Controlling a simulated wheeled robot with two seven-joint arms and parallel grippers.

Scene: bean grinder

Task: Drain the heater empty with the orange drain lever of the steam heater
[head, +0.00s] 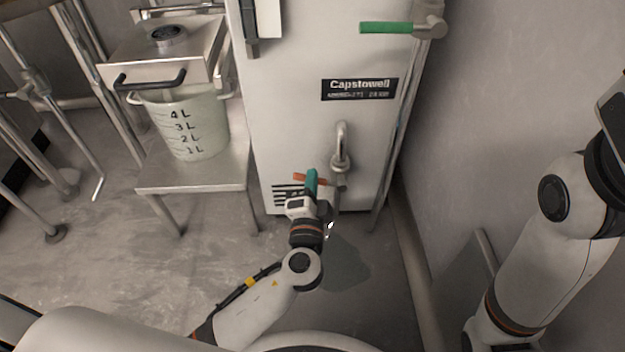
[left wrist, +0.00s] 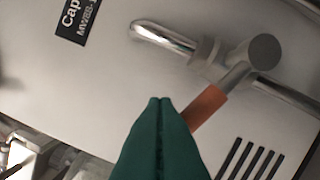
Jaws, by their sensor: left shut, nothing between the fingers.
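The steam heater (head: 300,110) is a tall white cabinet with a black Capstowell label (head: 359,89). The orange drain lever (head: 299,177) sits low on its front and points left from a metal valve (head: 341,165) with a bent pipe. In the left wrist view the orange lever (left wrist: 206,105) runs from the round metal valve (left wrist: 262,52) down behind my fingers. My left gripper (head: 312,173) has green fingers, shut and empty, in front of the lever. Its fingertips (left wrist: 160,101) hide the lever's end; I cannot tell whether they touch. My right gripper is out of view.
A green-handled lever (head: 386,28) is higher on the heater. A marked bucket (head: 205,115) stands on a metal stand (head: 195,178) at the left. A dark patch (head: 360,262) lies on the floor below the valve, with a small white streak (head: 330,229). A wall closes the right side.

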